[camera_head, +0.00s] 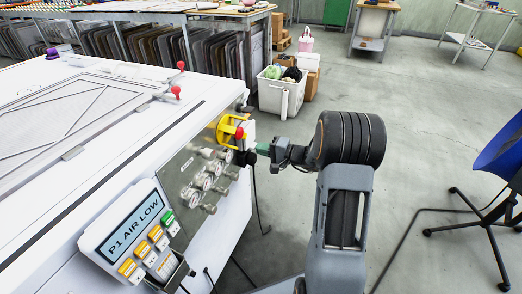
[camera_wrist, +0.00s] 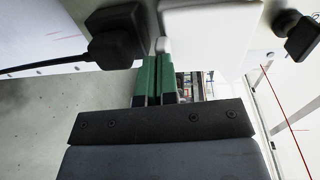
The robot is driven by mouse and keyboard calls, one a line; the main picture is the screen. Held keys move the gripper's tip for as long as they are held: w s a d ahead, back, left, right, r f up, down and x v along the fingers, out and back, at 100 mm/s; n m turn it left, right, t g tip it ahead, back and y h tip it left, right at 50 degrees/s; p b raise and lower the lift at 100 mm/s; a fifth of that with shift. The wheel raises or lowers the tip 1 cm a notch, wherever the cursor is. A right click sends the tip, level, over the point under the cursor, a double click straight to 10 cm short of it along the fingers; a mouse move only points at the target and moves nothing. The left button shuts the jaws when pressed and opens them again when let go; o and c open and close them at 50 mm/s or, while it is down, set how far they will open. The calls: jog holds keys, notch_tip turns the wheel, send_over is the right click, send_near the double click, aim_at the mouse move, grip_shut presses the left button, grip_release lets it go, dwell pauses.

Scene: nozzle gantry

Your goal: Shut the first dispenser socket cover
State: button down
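My gripper (camera_head: 262,148) is at the right end of the white machine in the head view, just beside a dark fitting on its edge. In the wrist view the green fingers of my gripper (camera_wrist: 159,58) lie side by side with hardly any gap and look shut. I cannot see anything held between them. A white square piece (camera_wrist: 208,28), perhaps the socket cover, is just beyond and right of the fingertips. A small white tab is at the tips; whether they touch it is unclear. A black plug (camera_wrist: 117,38) with a cable is close on the left. The cover's hinge and angle are hidden.
A black knob (camera_wrist: 301,36) sticks out at the right in the wrist view. A white bin (camera_head: 282,94) stands behind. Open floor lies right, before a blue chair (camera_head: 500,150).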

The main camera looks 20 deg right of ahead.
jog(key=f+p+v, duration=0.1)
jog(key=f+v, duration=0.1)
jog(key=v, duration=1.2)
jog(key=s+a+r+n+g+h+p, duration=0.1)
jog(key=s+a+r+n+g+p, duration=0.1)
jog(key=s+a+r+g+p, duration=0.45)
jog(key=s+a+r+n+g+h+p, duration=0.1)
jog(key=a+r+n+g+h+p, duration=0.15)
jog(key=a+r+p, duration=0.75)
jog(key=s+r+n+h+p, duration=0.1)
jog(key=s+r+h+p, duration=0.1)
jog(key=r+p, duration=0.3)
jog(key=s+r+n+h+p, duration=0.1)
jog(key=s+r+h+p, duration=0.2)
jog(key=r, duration=0.6)
jog(key=s+d+r+n+t+h+p, duration=0.1)
jog(key=s+r+n+h+p, duration=0.1)
jog(key=r+p, duration=0.5)
jog(key=shift+s+h, duration=0.7)
jog(key=shift+h, duration=0.05)
